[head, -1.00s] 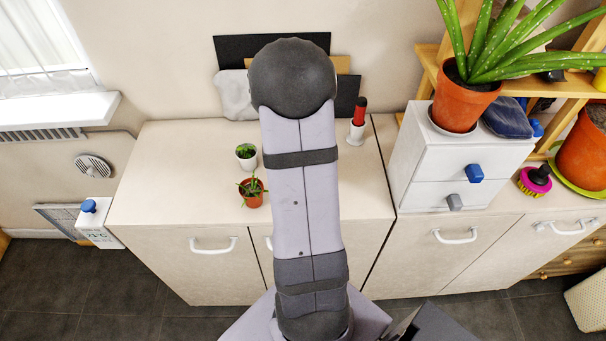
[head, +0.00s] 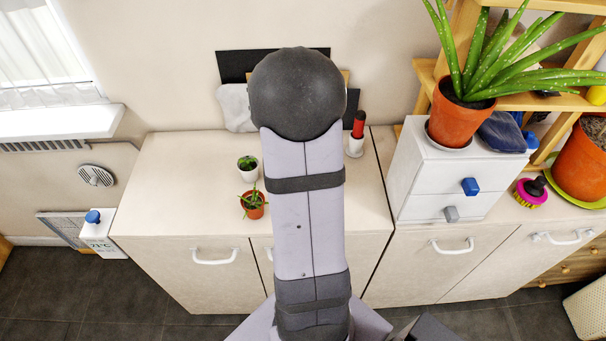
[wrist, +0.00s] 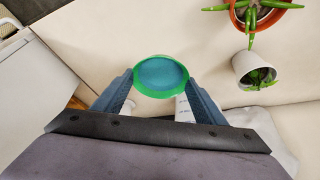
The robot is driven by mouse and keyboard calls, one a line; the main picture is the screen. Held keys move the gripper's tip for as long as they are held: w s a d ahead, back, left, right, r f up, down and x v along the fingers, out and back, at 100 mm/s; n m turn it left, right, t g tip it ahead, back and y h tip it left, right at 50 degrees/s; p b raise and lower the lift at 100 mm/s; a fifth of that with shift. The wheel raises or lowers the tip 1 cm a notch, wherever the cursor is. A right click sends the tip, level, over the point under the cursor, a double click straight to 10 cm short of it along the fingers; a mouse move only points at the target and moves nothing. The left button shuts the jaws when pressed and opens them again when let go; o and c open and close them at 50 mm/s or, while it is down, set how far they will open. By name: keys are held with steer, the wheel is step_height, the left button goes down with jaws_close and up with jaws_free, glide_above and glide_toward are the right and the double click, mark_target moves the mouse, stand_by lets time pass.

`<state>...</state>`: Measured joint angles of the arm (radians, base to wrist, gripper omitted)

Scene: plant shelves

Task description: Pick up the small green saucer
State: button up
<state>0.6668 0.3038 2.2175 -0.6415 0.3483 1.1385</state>
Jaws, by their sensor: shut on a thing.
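The small green saucer (wrist: 160,75) shows in the wrist view as a round dish with a bright green rim and a bluish inside. My gripper (wrist: 160,84) is shut on it, with one blue-grey finger at its left edge and one at its right edge. In the wrist view a pale surface shows beyond it; how high the saucer is above that surface I cannot tell. In the head view my arm hides the gripper and the saucer.
A white pot (head: 248,169) and an orange pot (head: 252,205) with small plants stand on the cabinet top (head: 190,185). A red-topped white item (head: 358,135) stands right of my arm. A white drawer unit (head: 428,180) carries a large aloe pot (head: 460,117). The cabinet's left part is clear.

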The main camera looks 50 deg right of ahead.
steer(key=shift+r, duration=1.65)
steer(key=shift+w, duration=0.1)
steer(key=shift+w+d+r+p, duration=0.15)
steer(key=shift+r+p, duration=0.05)
steer(key=shift+p, duration=0.1)
steer(key=w+d+p, duration=0.2)
steer(key=w, duration=0.3)
steer(key=w+d+r+p, duration=0.1)
steer(key=w+d+p, duration=0.2)
steer(key=w, duration=0.3)
steer(key=w+d+p, duration=0.2)
steer(key=w, duration=0.3)
steer(key=shift+w+d+r+p, duration=0.2)
steer(key=shift+w+d+p, duration=0.15)
steer(key=shift+d+p, duration=0.05)
steer(key=shift+w+d+f+p, duration=0.2)
steer(key=shift+w+p, duration=0.1)
steer(key=shift+w, duration=0.35)
steer(key=shift+s+r+m+t+y+p, duration=0.3)
steer(key=shift+t+p, duration=0.6)
steer(key=shift+p, duration=0.85)
